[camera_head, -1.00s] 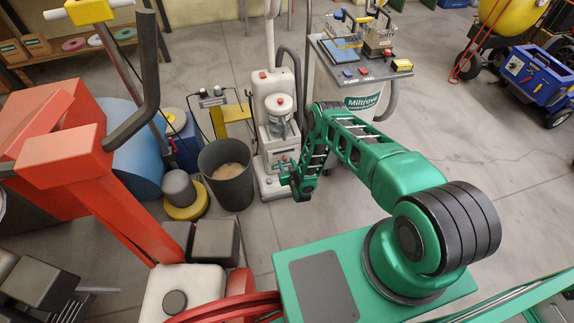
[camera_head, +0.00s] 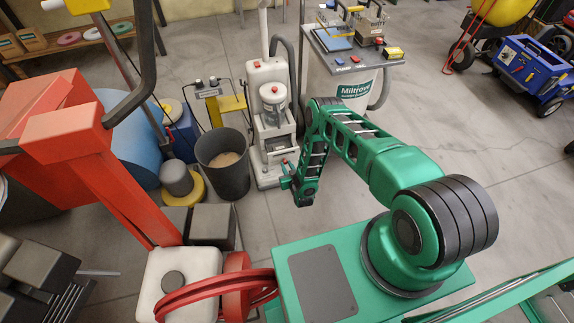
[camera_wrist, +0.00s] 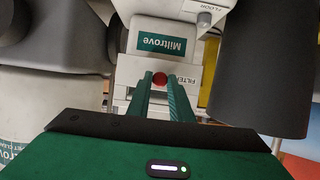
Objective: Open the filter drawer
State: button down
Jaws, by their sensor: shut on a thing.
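A white upright cleaning machine (camera_head: 266,72) stands left of the bin-shaped machine in the head view. In the wrist view its green label (camera_wrist: 162,44) reads Miltrove, upside down. The filter drawer (camera_wrist: 188,79) has a white front, partly legible lettering and a red knob (camera_wrist: 160,79). My gripper (camera_wrist: 160,86) has its two green fingers around the knob and is shut on it. In the head view my gripper (camera_head: 287,178) is low at the machine's front. A dark recess (camera_head: 278,142) shows behind the drawer front, which looks pulled partly out.
A dark bucket (camera_head: 223,165) stands close left of the machine. A white Miltrove tank (camera_head: 349,88) with a tool-laden top stands to its right. A red frame (camera_head: 100,165) fills the left.

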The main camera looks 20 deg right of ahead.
jog(key=c, duration=1.6)
grip_release()
jog(key=shift+s, duration=0.1)
jog(key=v, duration=1)
jog(key=shift+s+r, duration=0.15)
jog(key=shift+s, duration=0.1)
